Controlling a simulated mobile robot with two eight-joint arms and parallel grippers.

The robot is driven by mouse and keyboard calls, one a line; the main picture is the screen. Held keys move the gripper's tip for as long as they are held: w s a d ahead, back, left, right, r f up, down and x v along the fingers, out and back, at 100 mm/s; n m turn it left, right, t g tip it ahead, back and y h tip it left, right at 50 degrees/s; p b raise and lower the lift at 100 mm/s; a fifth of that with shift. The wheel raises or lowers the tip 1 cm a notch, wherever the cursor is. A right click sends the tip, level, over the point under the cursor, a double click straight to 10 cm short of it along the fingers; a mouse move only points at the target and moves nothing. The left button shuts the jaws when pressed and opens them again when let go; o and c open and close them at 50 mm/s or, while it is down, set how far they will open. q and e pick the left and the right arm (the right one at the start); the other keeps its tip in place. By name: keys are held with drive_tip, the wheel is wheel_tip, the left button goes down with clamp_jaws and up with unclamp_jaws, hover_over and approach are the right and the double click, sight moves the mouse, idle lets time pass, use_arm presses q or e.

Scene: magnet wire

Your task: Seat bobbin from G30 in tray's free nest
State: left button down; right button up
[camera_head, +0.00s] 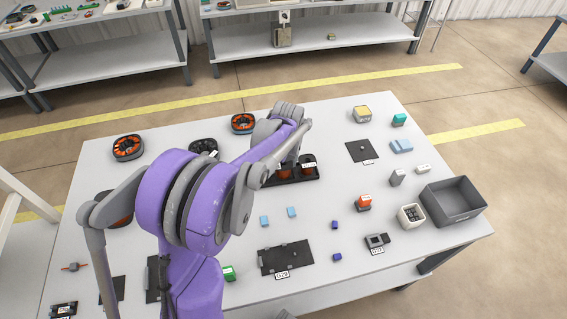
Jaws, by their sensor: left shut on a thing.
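A black tray (315,179) lies near the middle of the table, partly hidden by my left arm. A dark-topped copper bobbin (308,162) sits in its right part. My left gripper (288,167) is over the left part of the tray, pointing down. It is shut on a copper bobbin (284,173), which is low at the tray. I cannot tell whether this bobbin touches the nest floor. The tray's left end is hidden. I cannot make out a G30 label. My right gripper is not in view.
A grey bin (453,201) and a white cup (411,215) stand at the right. A black fixture plate (285,258) lies in front, and a black plate (362,151) lies behind right. Orange-and-black round parts (128,147) stand at the back left. Small blue blocks (291,212) lie before the tray.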

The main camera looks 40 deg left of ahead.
use_arm(q)
drive_tip(key=shift+f, duration=0.3)
unclamp_jaws()
drive_tip(key=shift+s+d+r+p, duration=0.15)
drive_tip(key=shift+r+p, duration=0.65)
drive_tip(key=shift+r, duration=0.45)
drive_tip(key=shift+d+r+p, duration=0.15)
drive_tip(key=shift+r+p, duration=0.6)
drive_tip(key=shift+r, duration=0.5)
wheel_tip(320, 180, up, 11)
drive_tip(key=d, duration=0.1)
drive_tip(key=shift+s+f+p, duration=0.15)
drive_tip(key=shift+s+p, duration=0.2)
drive_tip(key=shift+p, duration=0.05)
